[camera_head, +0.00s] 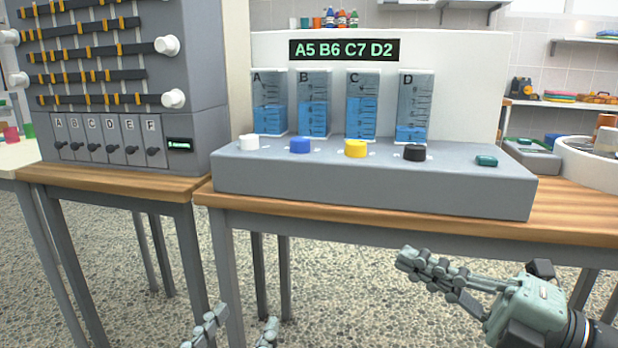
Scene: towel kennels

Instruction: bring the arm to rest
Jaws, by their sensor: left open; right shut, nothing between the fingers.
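My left gripper (238,330) shows only its two fingertips at the bottom edge, spread apart and empty, below the table edge. My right gripper (408,260) comes in from the lower right. Its fingers are together with nothing between them, pointing left in front of the table and below its top. Neither gripper appears to touch anything.
A grey console (370,186) with four blue-filled gauges, coloured knobs and a green button stands on a wooden table (430,219). Its display (343,50) reads A5 B6 C7 D2. A grey switch panel (190,145) stands on the left table. Floor in front is clear.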

